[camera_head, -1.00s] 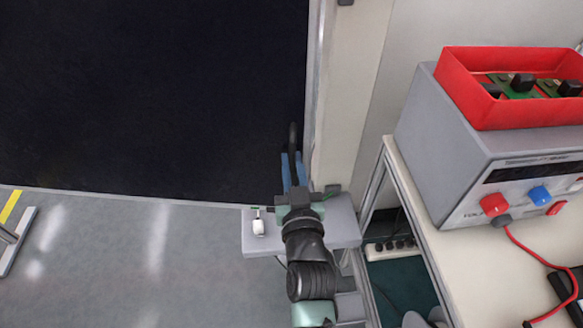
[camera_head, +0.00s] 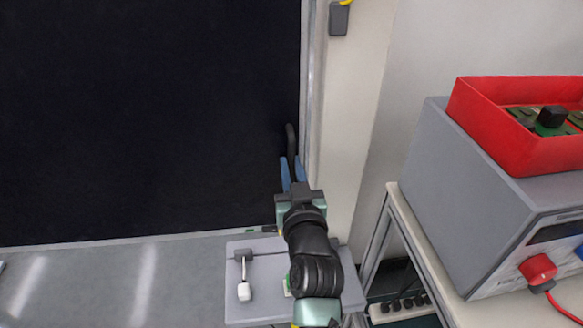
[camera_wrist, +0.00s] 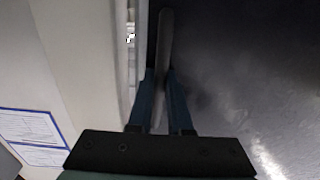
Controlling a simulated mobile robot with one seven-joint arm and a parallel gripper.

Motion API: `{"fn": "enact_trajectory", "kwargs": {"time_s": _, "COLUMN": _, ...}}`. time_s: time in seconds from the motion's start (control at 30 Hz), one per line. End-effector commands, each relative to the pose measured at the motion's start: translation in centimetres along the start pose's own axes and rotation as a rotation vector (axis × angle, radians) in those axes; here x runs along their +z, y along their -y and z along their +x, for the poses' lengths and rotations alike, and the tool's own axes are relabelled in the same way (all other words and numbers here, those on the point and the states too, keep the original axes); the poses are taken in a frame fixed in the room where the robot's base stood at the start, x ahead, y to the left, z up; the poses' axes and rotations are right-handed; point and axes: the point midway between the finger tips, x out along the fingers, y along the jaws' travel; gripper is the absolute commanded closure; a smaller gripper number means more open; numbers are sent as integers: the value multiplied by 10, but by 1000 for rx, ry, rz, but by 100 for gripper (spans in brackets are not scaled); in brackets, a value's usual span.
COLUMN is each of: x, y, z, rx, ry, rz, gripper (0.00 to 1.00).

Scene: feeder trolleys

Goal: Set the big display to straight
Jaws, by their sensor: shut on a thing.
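The big display (camera_head: 140,110) is a large black panel that fills the left of the head view. It also fills the right side of the wrist view (camera_wrist: 250,70). A dark, rounded handle (camera_head: 291,138) stands at its right edge, next to a pale frame. My gripper (camera_head: 293,170) has its two blue fingers closed around this handle. In the wrist view the handle (camera_wrist: 166,40) runs up between the fingertips (camera_wrist: 161,80). The fingers hide part of the handle.
A grey shelf (camera_head: 262,308) with a white-tipped lever (camera_head: 244,280) lies below my arm. On the right, a bench (camera_head: 402,225) bears a grey power unit (camera_head: 440,180) with a red bin (camera_head: 500,140) on top. A pale wall panel (camera_head: 360,100) stands close right of the handle.

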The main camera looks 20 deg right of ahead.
Motion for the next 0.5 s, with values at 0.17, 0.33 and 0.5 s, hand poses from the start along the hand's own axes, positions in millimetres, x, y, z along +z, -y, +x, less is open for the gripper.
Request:
{"fn": "enact_trajectory", "kwargs": {"time_s": 0.17, "x": 1, "y": -1, "z": 0, "rx": 2, "ry": 1, "rz": 0, "gripper": 76}}
{"fn": "enact_trajectory", "kwargs": {"time_s": 0.33, "x": 1, "y": -1, "z": 0, "rx": 1, "ry": 1, "rz": 0, "gripper": 70}}
{"fn": "enact_trajectory", "kwargs": {"time_s": 0.5, "x": 1, "y": 0, "z": -1, "rx": 1, "ry": 1, "rz": 0, "gripper": 70}}
